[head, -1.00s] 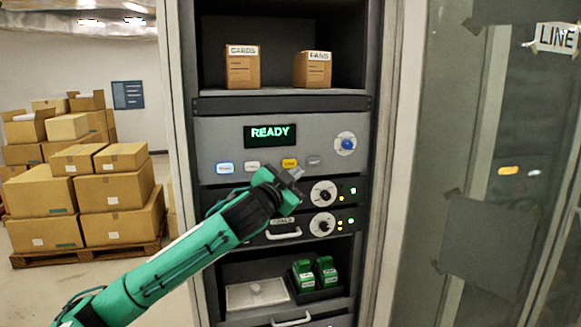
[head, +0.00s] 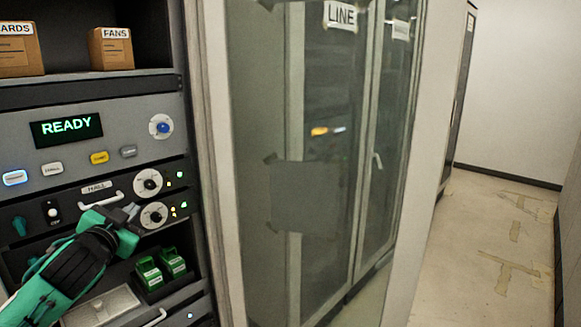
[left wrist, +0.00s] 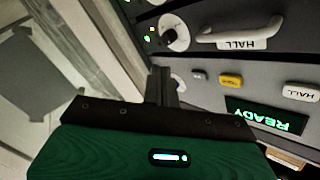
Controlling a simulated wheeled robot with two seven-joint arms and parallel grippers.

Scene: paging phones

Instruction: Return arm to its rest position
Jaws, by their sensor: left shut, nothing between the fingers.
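My left arm comes in from the lower left of the head view. Its left gripper (head: 130,212) is shut and empty in front of the rack, by the lower dial (head: 154,215). The left wrist view shows the closed fingers (left wrist: 162,85) pointing at the rack, with the HALL handle (left wrist: 236,36) and the READY display (left wrist: 265,115) beyond them, upside down. I cannot tell from these views whether the fingertips touch the panel. My right gripper is not in view.
The rack panel carries a READY display (head: 66,130), a blue knob (head: 161,127) and several buttons. Two green phones (head: 160,267) sit on a lower shelf. A glass-doored cabinet marked LINE (head: 340,16) stands right of the rack. Open floor (head: 500,250) lies at the far right.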

